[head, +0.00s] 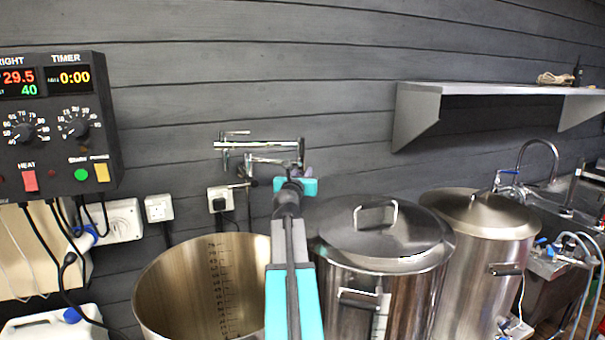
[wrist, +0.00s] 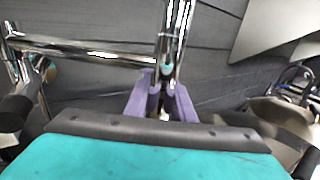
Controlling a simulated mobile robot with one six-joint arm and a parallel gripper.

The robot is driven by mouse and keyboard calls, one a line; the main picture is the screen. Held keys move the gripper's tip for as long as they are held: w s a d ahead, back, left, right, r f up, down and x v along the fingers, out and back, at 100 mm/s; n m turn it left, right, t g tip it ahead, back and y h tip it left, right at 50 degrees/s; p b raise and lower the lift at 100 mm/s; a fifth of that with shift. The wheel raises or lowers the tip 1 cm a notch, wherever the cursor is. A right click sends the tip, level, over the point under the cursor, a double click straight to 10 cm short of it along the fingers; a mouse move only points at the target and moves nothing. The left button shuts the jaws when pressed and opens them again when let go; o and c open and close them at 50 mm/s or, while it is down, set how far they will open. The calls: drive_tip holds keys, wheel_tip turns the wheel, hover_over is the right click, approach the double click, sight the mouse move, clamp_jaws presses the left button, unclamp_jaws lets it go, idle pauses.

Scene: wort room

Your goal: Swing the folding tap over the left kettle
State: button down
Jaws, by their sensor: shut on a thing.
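The chrome folding tap (head: 262,145) is fixed to the dark plank wall, its jointed arms folded above the back of the left kettle and the gap beside it. The left kettle (head: 160,292) is open, with a volume scale inside. My gripper (wrist: 162,105) has purple fingers shut on a chrome pipe of the folding tap (wrist: 173,45). In the head view my arm rises between the left and middle kettles and hides most of the gripper and the held part. Another chrome tube runs left from the pipe in the wrist view.
A lidded middle kettle (head: 340,238) and a lidded right kettle (head: 503,250) stand to the right. A control box (head: 52,150) hangs at the left, with sockets (head: 159,208) and cables below. A metal shelf (head: 480,89) is at the upper right, above a sink tap (head: 523,152).

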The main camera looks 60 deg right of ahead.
drive_tip(key=shift+w+d+r, duration=0.15)
drive_tip(key=shift+w+d, duration=0.25)
drive_tip(key=shift+d, duration=0.2)
drive_tip(key=c, duration=1.5)
unclamp_jaws()
drive_tip(key=shift+w, duration=0.15)
drive_tip(key=shift+a, duration=0.15)
drive_tip(key=shift+b+v, duration=0.95)
drive_tip(key=shift+v, duration=5.9)
